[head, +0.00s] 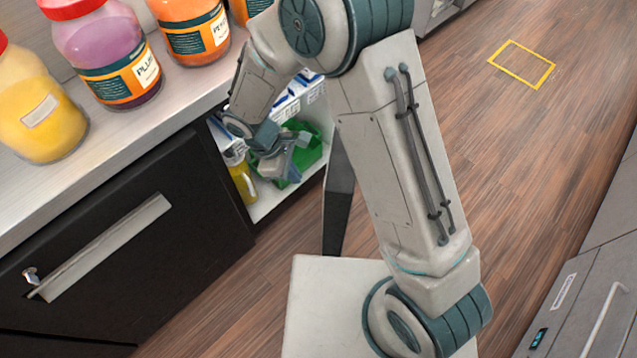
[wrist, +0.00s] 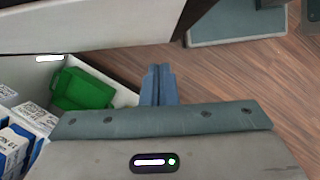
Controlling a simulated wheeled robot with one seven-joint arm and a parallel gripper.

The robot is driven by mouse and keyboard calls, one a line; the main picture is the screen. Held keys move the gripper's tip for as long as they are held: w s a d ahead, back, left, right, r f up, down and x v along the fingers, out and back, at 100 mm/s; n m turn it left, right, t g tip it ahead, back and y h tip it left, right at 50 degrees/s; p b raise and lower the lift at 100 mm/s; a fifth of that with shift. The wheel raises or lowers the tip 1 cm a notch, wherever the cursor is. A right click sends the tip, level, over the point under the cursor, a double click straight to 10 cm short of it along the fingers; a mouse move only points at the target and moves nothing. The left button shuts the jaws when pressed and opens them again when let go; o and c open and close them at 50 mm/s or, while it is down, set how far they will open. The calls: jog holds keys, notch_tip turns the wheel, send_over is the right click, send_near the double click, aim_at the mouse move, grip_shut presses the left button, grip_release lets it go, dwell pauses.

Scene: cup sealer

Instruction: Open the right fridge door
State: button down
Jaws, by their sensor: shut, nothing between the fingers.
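The right fridge door (head: 339,205) is a dark panel standing swung out from the counter front, partly hidden behind my arm. The compartment beside it is uncovered, with its white inner floor (head: 268,200) showing. My gripper (head: 290,168) is at this opening, inside the swung-out door, with its fingers together and empty. In the wrist view the shut fingers (wrist: 158,75) point forward beside the white compartment wall. A pale panel with a dark edge (wrist: 90,28) crosses the top left there; I cannot tell if it is the door. The door's handle is hidden.
A closed black front (head: 130,260) with a silver handle is at left. Jars (head: 110,60) stand on the counter (head: 120,135). Inside the fridge are a green bin (wrist: 85,90), boxes (wrist: 15,145) and a yellow bottle (head: 242,180). Wooden floor (head: 510,130) is clear at right.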

jog(key=d+f+p, duration=0.1)
jog(key=d+f, duration=0.3)
jog(key=d, duration=0.2)
jog(key=shift+s+f, duration=0.2)
jog(key=shift+f, duration=0.1)
